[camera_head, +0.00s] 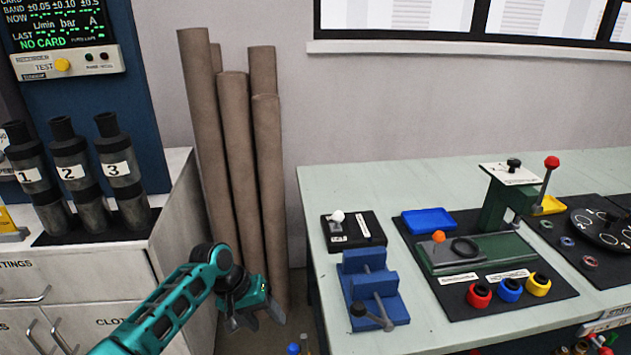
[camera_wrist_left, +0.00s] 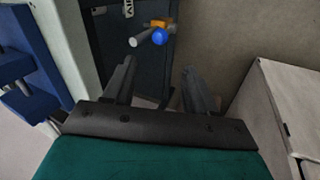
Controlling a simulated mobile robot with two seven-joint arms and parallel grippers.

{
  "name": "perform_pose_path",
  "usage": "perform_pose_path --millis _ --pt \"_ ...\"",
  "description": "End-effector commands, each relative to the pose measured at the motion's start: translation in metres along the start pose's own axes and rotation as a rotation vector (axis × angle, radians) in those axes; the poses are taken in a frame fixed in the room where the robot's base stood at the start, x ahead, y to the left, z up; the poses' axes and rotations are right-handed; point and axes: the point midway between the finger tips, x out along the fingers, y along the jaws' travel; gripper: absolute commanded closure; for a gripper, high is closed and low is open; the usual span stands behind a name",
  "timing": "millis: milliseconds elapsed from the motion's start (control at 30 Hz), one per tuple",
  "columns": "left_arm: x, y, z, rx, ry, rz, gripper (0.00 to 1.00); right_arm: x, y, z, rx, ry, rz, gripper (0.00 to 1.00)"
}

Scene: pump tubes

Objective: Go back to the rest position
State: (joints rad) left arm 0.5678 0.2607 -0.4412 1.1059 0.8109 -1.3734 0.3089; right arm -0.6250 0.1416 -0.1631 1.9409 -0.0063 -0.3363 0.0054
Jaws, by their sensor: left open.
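My left gripper (camera_head: 254,316) is in the head view, at the end of the teal arm that comes in from the lower left. It hangs in the gap between the white cabinet and the green-topped bench, in front of the brown tubes. In the left wrist view its two dark fingers (camera_wrist_left: 158,88) are spread apart with nothing between them. My right gripper is in neither view.
The bench (camera_head: 345,187) on the right carries a blue vise (camera_head: 372,290) near its left edge. The cabinet (camera_head: 85,265) on the left holds three numbered dark cylinders (camera_head: 75,165). Brown tubes (camera_head: 240,160) lean on the wall between. Blue and orange-tipped parts (camera_wrist_left: 159,36) show low beside the bench.

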Motion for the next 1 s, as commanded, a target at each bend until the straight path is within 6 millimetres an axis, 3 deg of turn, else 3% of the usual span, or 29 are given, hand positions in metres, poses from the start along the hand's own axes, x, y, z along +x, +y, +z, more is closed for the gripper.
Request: perform_pose_path --millis 167,300,467,633,800,1000 --pt "0.033 -0.007 0.027 0.047 0.077 -0.002 0.44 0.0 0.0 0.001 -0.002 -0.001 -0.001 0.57" --pt "0.06 -0.015 0.061 0.115 0.212 -0.012 0.44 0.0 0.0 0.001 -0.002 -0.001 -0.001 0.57" --pt "0.07 -0.025 0.101 0.197 0.381 -0.039 0.44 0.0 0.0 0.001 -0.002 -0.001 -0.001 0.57" --pt "0.058 -0.035 0.145 0.288 0.56 -0.093 0.44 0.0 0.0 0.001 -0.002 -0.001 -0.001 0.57" --pt "0.029 -0.043 0.183 0.384 0.714 -0.166 0.44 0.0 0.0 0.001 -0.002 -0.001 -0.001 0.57" --pt "0.001 -0.045 0.206 0.46 0.815 -0.224 0.44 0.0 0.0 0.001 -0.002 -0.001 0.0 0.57"
